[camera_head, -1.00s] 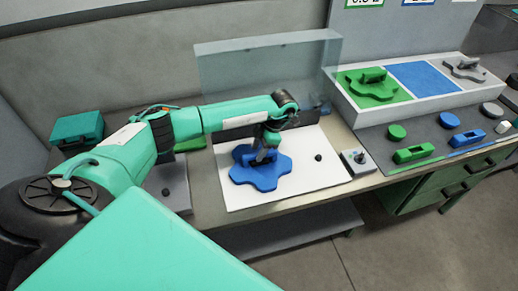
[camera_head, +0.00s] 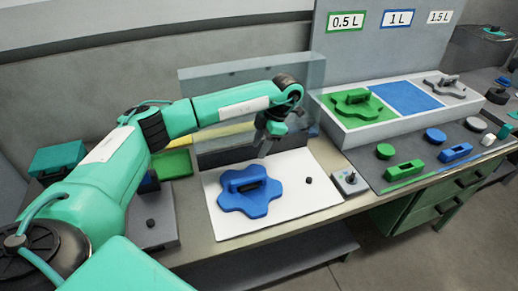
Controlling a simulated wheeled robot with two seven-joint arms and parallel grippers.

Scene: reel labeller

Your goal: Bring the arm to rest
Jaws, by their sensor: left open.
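My left arm reaches in from the left over the bench. My left gripper (camera_head: 266,142) hangs at its end, open and empty, above the far part of the white board. A blue lobed piece with a handle (camera_head: 247,198) lies flat on the white board (camera_head: 300,205), below and in front of the gripper and apart from it. My right gripper does not show.
A clear upright panel (camera_head: 215,90) stands behind the board. A small switch box (camera_head: 349,182) sits at its right. A white tray (camera_head: 385,125) holds a green piece (camera_head: 358,104) and a grey piece (camera_head: 443,87); its blue section is empty. A teal case (camera_head: 67,159) is at left.

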